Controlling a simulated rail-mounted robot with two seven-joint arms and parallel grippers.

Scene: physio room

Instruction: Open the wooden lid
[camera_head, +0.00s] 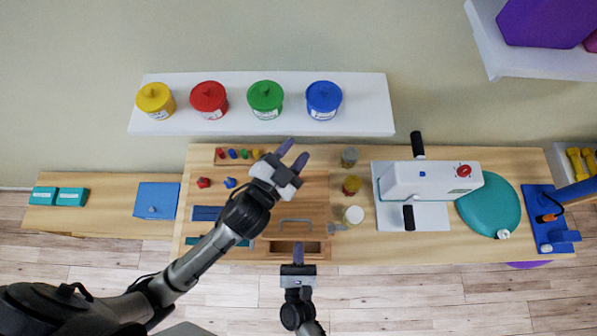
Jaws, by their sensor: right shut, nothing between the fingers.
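The wooden lid (313,195) lies on a wooden box on the table, with a grey bar handle (295,221) near its front edge. The lid looks flat, though my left arm hides its left part. A shallow open compartment (276,247) shows at the box's front. My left gripper (293,154) is above the lid's back edge with its two purple fingers apart and nothing visible between them. My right gripper (298,248) is shut and empty at the front compartment, in front of the handle and apart from it.
Small jars (351,185) stand right of the box, then a white machine (430,182) and a teal disc (488,212). Coloured pegs (233,154) sit behind left. A blue box (157,200) is farther left. A white shelf (380,105) with coloured tubs is at the back.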

